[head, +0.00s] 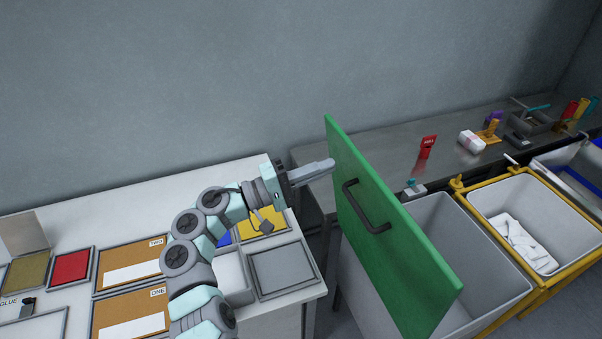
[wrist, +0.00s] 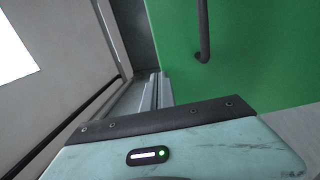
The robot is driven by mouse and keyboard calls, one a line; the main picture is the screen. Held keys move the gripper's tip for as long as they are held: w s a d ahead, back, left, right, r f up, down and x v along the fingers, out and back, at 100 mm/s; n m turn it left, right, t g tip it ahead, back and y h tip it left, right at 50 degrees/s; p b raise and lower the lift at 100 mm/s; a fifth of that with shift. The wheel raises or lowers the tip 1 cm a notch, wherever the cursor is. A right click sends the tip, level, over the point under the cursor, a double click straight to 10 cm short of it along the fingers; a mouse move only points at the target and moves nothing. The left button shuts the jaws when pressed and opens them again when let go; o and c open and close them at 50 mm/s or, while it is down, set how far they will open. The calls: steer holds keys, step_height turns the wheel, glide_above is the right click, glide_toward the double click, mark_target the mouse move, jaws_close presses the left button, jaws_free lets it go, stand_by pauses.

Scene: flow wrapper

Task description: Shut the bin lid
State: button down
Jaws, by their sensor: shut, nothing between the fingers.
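The bin lid (head: 390,240) is a green panel with a dark bar handle (head: 366,207). In the head view it stands steeply raised at the left side of a grey-white bin (head: 455,240), whose inside shows open. My gripper (head: 328,164) is shut and empty, at the left of the lid near its upper far part; I cannot tell whether the tip touches it. In the wrist view the green lid (wrist: 245,75) fills the right side with the handle (wrist: 204,30) at the top, and the gripper fingers (wrist: 158,88) point toward its left edge.
A white table (head: 130,205) with trays and boards lies left. A yellow-framed bin (head: 520,215) with white cloth stands right of the grey bin. A metal counter (head: 400,160) behind holds a red packet (head: 427,147) and several small items. A gap separates table and lid.

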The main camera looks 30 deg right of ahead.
mark_target(356, 156)
steer(key=shift+p+x, duration=0.3)
steer(key=shift+x, duration=2.1)
